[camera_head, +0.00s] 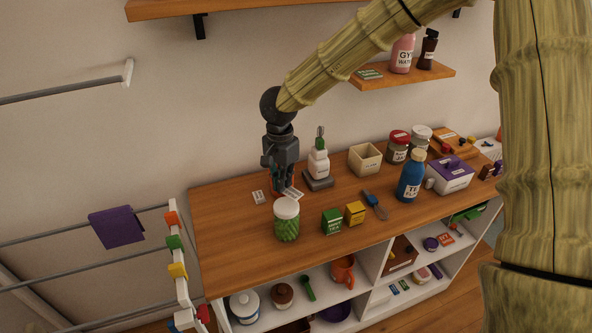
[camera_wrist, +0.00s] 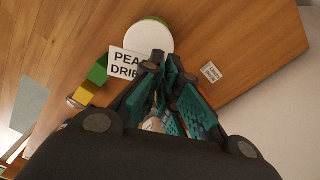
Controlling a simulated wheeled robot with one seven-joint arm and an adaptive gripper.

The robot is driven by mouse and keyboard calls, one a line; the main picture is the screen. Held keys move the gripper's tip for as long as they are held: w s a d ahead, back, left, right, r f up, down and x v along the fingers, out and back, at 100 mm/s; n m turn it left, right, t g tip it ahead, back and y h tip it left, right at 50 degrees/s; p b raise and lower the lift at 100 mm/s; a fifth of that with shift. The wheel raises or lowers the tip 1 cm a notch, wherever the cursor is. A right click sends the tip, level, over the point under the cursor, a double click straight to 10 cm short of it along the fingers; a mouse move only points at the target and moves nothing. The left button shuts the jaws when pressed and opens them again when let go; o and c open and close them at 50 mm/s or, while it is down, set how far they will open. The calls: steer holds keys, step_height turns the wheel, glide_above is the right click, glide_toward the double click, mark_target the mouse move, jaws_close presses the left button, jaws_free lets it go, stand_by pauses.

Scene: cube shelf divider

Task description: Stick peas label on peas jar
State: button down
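The peas jar (camera_head: 287,225) is a clear jar of green contents with a white lid, upright on the wooden counter. Its lid (camera_wrist: 148,34) also shows at the top of the wrist view. My gripper (camera_head: 284,190) is low over the counter, just behind the jar. In the wrist view its teal fingers (camera_wrist: 160,62) are close together at the tips, shut on the right edge of the white peas label (camera_wrist: 124,64). The label reads "PEA… DRIE…", its end hidden by a finger. It overlaps the lid's lower edge in that view; I cannot tell if they touch.
A second small label (camera_head: 258,197) lies left of my gripper. A white dropper bottle (camera_head: 318,164) stands close behind. The counter's left end is clear.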

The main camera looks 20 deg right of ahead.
mark_target(296, 190)
steer(key=m, duration=0.2)
steer(key=m+p, duration=0.1)
steer(key=m, duration=0.1)
steer(key=d+m+p, duration=0.1)
steer(key=shift+s+r+m, duration=0.25)
steer(key=shift+r+m, duration=0.15)
steer(key=m+p, duration=0.1)
steer(key=m, duration=0.1)
steer(key=m+p, duration=0.1)
steer(key=m, duration=0.1)
steer(key=m+p, duration=0.1)
steer(key=m, duration=0.1)
steer(key=shift+s+d+r+m, duration=0.25)
steer(key=shift+d+r+m, duration=0.1)
steer(key=shift+d+m, duration=0.05)
steer(key=m, duration=0.2)
steer(key=m+p, duration=0.2)
steer(key=m, duration=0.1)
steer(key=shift+s+d+r+m, duration=0.25)
steer(key=shift+d+r+m, duration=0.05)
steer(key=m, duration=0.1)
steer(key=m+p, duration=0.1)
steer(key=m, duration=0.1)
steer(key=shift+s+d+r+m+p, duration=0.2)
steer(key=shift+d+m+p, duration=0.1)
steer(key=shift+m, duration=0.1)
steer(key=shift+s+d+m+p, duration=0.1)
steer(key=shift+m+p, duration=0.25)
steer(key=shift+m, duration=0.95)
steer(key=shift+p, duration=0.3)
